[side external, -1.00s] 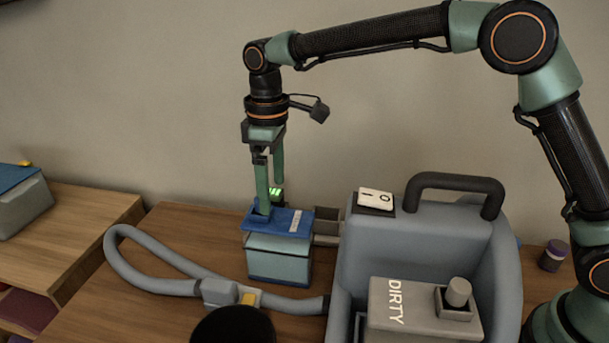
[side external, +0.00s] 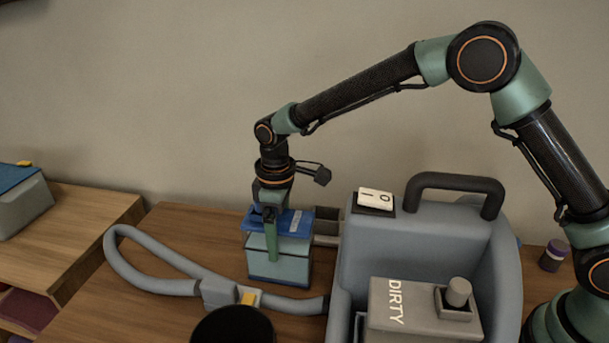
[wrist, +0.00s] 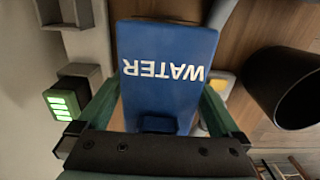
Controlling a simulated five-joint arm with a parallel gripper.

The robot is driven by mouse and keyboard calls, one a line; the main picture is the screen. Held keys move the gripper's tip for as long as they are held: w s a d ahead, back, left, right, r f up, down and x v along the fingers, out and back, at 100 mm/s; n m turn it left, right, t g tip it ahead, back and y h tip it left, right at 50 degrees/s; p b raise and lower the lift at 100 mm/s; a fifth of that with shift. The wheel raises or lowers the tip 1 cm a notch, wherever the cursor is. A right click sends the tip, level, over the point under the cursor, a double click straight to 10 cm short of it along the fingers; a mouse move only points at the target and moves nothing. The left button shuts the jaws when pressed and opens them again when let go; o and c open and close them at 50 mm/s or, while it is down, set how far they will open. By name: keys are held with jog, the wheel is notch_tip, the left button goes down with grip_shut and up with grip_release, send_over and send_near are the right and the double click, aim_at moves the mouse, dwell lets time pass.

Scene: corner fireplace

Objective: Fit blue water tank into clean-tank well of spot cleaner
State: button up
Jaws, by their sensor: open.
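The water tank (side external: 293,262) stands upright on the table left of the spot cleaner (side external: 405,240). It has a pale teal body and a blue lid; its white WATER label reads upside down in the wrist view (wrist: 165,45). My gripper (side external: 274,236) is open and lowered over the tank. One finger shows along the tank's near side; the far finger is hidden. In the wrist view the fingers lie on either side of the blue lid, and I cannot tell whether they touch. The cleaner carries a grey DIRTY tank (side external: 410,317). I cannot clearly make out the clean-tank well.
A grey hose (side external: 160,287) loops around the left and front of the tank. A grey open tray (side external: 328,226) sits between tank and cleaner. A green-lit block (wrist: 62,105) is close by. A black cylinder (side external: 233,326) stands in front. A purple-lidded jar (side external: 552,257) is at right.

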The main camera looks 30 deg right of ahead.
jog(key=c, duration=1.5)
jog(key=shift+r, duration=0.1)
grip_shut()
